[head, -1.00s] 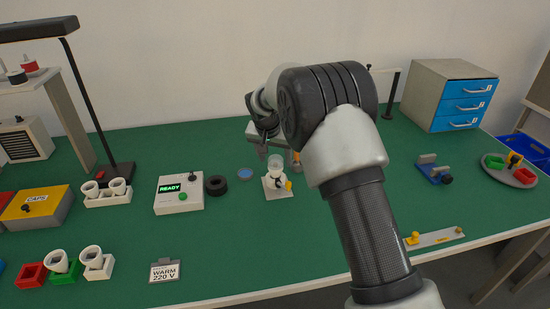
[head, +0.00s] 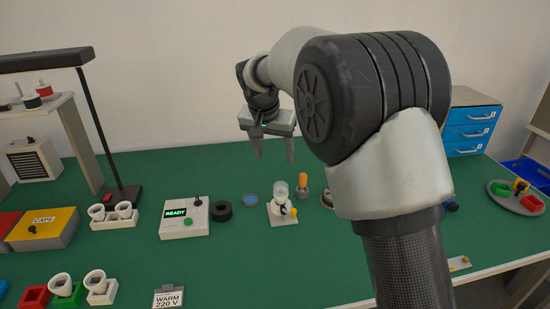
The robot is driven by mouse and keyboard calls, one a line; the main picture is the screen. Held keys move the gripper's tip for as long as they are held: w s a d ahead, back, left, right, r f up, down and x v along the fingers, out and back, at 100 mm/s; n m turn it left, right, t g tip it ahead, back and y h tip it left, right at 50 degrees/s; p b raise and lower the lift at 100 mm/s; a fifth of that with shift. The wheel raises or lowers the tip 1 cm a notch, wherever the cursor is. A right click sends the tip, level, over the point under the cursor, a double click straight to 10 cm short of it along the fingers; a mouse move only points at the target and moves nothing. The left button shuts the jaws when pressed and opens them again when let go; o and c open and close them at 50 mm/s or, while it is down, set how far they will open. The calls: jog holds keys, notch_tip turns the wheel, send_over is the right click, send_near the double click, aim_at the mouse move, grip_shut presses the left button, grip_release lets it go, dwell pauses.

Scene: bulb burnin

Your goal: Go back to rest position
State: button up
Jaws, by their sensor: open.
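My gripper (head: 273,148) is at the end of my raised arm, above the back middle of the green table. Its two fingers point down and stand apart, with nothing between them. The gripper is clear of the bulb. My arm covers part of the table's right side.
A tester box (head: 184,218) lit READY stands left of the holder, with a black ring (head: 222,210) beside it. An orange-topped post (head: 302,182) is behind right. A black lamp (head: 95,120) rises at left. Blue drawers (head: 468,133) stand at right.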

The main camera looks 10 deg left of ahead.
jog(key=s+d+r, duration=0.8)
jog(key=d, duration=0.2)
jog(key=s+d+f+n, duration=0.1)
jog(key=s+d, duration=0.3)
jog(key=s, duration=0.5)
jog(key=s+d+f+n+t+y, duration=0.1)
jog(key=s+d, duration=0.3)
jog(key=s, duration=0.5)
jog(key=s+d+f+n, duration=0.1)
jog(key=s+d, duration=0.3)
jog(key=s, duration=0.5)
notch_tip(320, 180, up, 12)
jog(key=p, duration=1.2)
jog(key=shift+a+r, duration=0.25)
